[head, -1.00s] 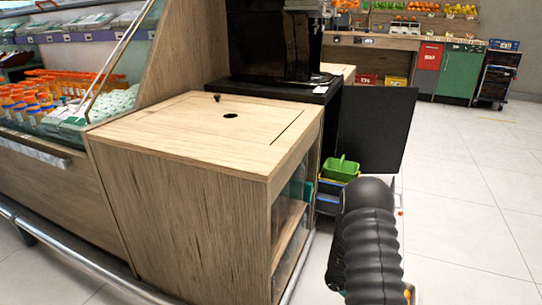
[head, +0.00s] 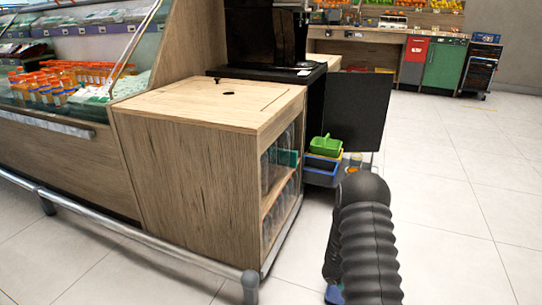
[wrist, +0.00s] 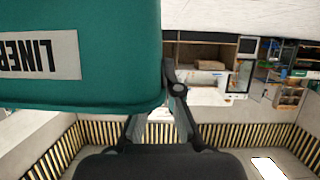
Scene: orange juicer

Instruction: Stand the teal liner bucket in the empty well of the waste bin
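The teal liner bucket (wrist: 90,75) fills the upper left of the wrist view, with a pale label reading LINER upside down. My gripper (wrist: 168,88) is against its edge and appears shut on it; the bucket hides part of the fingers. In the head view my dark ribbed arm hides the gripper and the bucket. A blue tub (head: 321,164) with a green caddy (head: 325,145) on it stands low by the open black cabinet. I cannot tell whether this is part of the waste bin, and no empty well is visible.
A wooden counter cabinet (head: 185,160) with glass-fronted shelves stands left of my arm. A black door (head: 356,112) stands open beyond it. A metal rail (head: 150,240) runs along the front left. The tiled floor (head: 460,200) at right is clear.

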